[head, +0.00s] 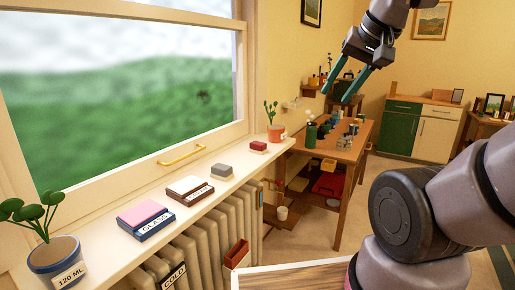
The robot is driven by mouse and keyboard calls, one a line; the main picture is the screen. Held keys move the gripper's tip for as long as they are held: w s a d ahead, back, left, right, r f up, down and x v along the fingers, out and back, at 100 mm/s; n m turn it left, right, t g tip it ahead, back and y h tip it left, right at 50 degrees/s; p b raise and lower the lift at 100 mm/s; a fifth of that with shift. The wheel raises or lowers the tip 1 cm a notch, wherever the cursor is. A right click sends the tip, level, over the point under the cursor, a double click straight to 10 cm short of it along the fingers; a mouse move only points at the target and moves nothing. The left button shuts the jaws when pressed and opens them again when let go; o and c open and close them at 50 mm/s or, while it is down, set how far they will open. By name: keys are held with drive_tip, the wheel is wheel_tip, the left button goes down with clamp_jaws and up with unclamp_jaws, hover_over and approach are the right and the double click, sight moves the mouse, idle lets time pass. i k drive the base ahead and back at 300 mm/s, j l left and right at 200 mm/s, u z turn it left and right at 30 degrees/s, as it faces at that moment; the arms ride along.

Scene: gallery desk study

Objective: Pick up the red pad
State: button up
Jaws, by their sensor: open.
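A small red pad (258,146) with a pale side sits on the window sill, near its far end and just in front of a plant in an orange pot (276,132). My gripper (338,97) hangs in the air at the upper right, with its two green fingers apart and pointing down to the left. Nothing shows between the fingers. In the picture the gripper is right of and above the red pad, well apart from it.
The white sill (105,262) also holds a grey block (222,171), a white-and-brown block (190,190), a pink-and-blue block (146,218) and a potted plant (55,265). A radiator (205,255) stands below. A cluttered wooden table (345,152) stands behind.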

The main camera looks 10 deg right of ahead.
sight(259, 147)
drive_tip(key=u, duration=1.25)
drive_tip(key=i+l, duration=0.15)
drive_tip(key=l, duration=0.25)
drive_tip(key=i+l, duration=0.2)
drive_tip(key=l, duration=0.2)
drive_tip(key=i+l+z, duration=0.1)
drive_tip(key=l, duration=0.25)
drive_tip(key=i+l, duration=0.25)
drive_tip(key=l, duration=0.15)
drive_tip(key=i+l+z, duration=0.1)
drive_tip(key=l, duration=0.25)
drive_tip(key=i, duration=0.1)
